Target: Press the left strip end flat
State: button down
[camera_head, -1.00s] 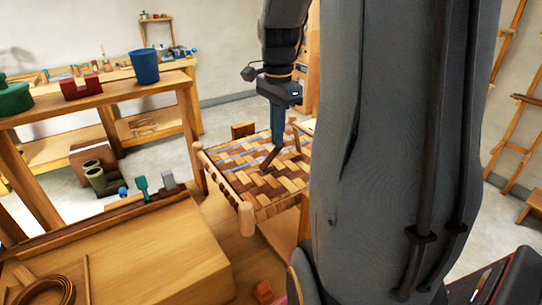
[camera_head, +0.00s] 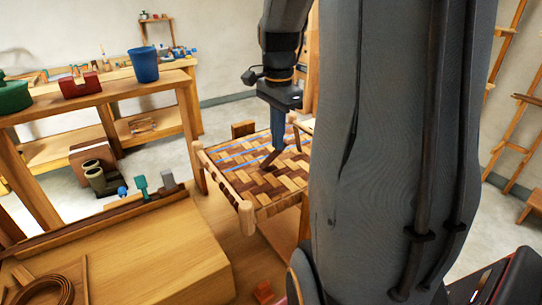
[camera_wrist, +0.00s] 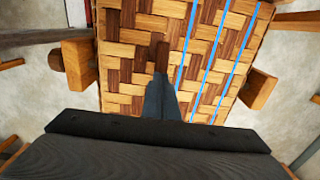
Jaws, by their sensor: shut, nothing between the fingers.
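The woven bark seat (camera_head: 262,190) has light and dark brown strips in a wooden frame, with blue lines across its far part. It also fills the middle of the wrist view (camera_wrist: 138,50). A dark strip end (camera_head: 269,158) sticks up from the weave at a tilt; it shows in the wrist view (camera_wrist: 161,55) just beyond the fingertips. A second raised strip end (camera_head: 296,138) stands to its right. My gripper (camera_head: 278,147) is shut and empty, pointing down beside the first strip end. I cannot tell whether it touches the strip.
A wooden bench (camera_head: 130,250) stands at the front left, with a coiled strip (camera_head: 45,288) on it. Tools stand in a rack along its back edge. A shelf with a blue bucket (camera_head: 143,65) is behind. Seat posts rise at the corners.

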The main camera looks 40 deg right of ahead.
jog(key=shift+f+b, duration=0.85)
jog(key=shift+f, duration=1.15)
jog(key=shift+r, duration=0.15)
notch_tip(320, 180, up, 8)
jog(key=p, duration=0.7)
